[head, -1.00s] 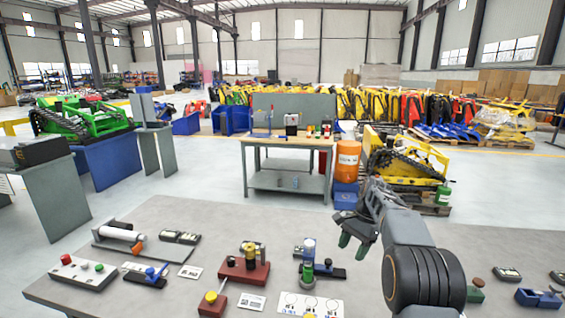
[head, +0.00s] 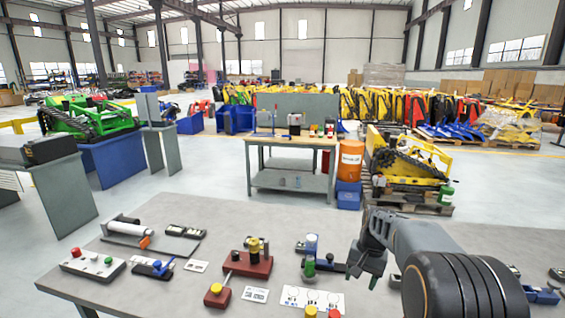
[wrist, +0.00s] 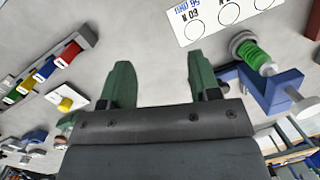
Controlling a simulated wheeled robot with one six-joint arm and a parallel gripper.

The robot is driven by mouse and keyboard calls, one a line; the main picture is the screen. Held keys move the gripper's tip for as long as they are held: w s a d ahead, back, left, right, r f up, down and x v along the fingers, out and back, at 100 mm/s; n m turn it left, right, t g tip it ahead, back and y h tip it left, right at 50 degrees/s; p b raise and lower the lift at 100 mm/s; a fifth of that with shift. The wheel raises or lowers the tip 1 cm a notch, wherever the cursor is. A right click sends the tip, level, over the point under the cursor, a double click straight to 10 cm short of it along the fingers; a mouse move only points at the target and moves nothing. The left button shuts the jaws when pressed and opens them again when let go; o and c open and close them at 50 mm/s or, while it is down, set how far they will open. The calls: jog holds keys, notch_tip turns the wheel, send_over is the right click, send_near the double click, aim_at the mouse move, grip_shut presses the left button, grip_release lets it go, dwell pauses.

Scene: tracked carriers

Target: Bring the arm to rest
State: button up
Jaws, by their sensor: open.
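My gripper (head: 364,270) is above the right half of the grey table (head: 190,295) in the head view, with my dark arm behind it at the lower right. In the wrist view, its two green fingers (wrist: 158,82) stand well apart with only bare tabletop between them. It holds nothing. The blue fixture with a green spring-like part (wrist: 262,75) lies to the right of the fingers in the wrist view; it also shows just left of my gripper in the head view (head: 310,258).
A red block with a yellow knob (head: 250,262) and a button box (head: 92,263) stand on the table to the left. A white card with circles (head: 312,299) lies near the front. Blue parts (head: 541,295) lie at the right. A workbench (head: 290,165) stands beyond.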

jog(key=s+a+r+n+t, duration=0.2)
jog(key=s, duration=0.8)
jog(key=s+a+r+n+t+h, duration=0.1)
jog(key=s+a+r+n+t, duration=0.1)
jog(key=s, duration=0.8)
jog(key=shift+a+r+n+t+h, duration=0.3)
jog(key=shift+a+r+n+t, duration=0.15)
jog(key=shift+n, duration=0.25)
